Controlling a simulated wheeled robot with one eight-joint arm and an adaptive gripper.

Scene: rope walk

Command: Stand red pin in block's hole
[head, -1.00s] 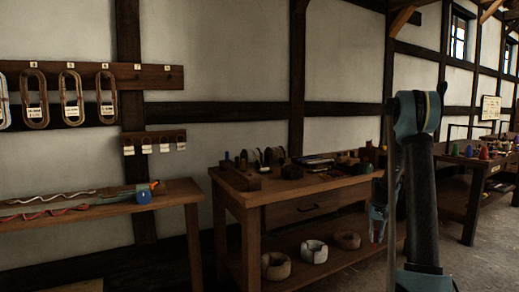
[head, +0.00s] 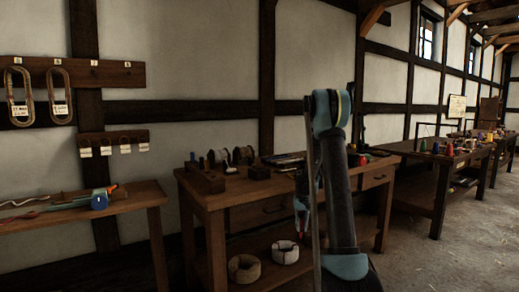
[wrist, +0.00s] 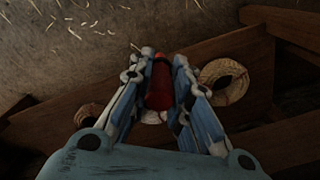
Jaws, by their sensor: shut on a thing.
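My gripper (wrist: 158,62) is shut on the red pin (wrist: 160,85), which lies lengthwise between the two blue-and-white fingers in the wrist view. A dark wooden block (head: 205,180) with upright pegs sits at the left end of that bench's top (head: 235,192). It may be the task's block; I cannot see an empty hole in it. My gripper is to its right and lower.
Spools (head: 242,155) and a dark box (head: 259,172) stand beside the block. Pale rope coils (head: 285,252) lie on the bench's lower shelf. Open floor (head: 440,255) is at right.

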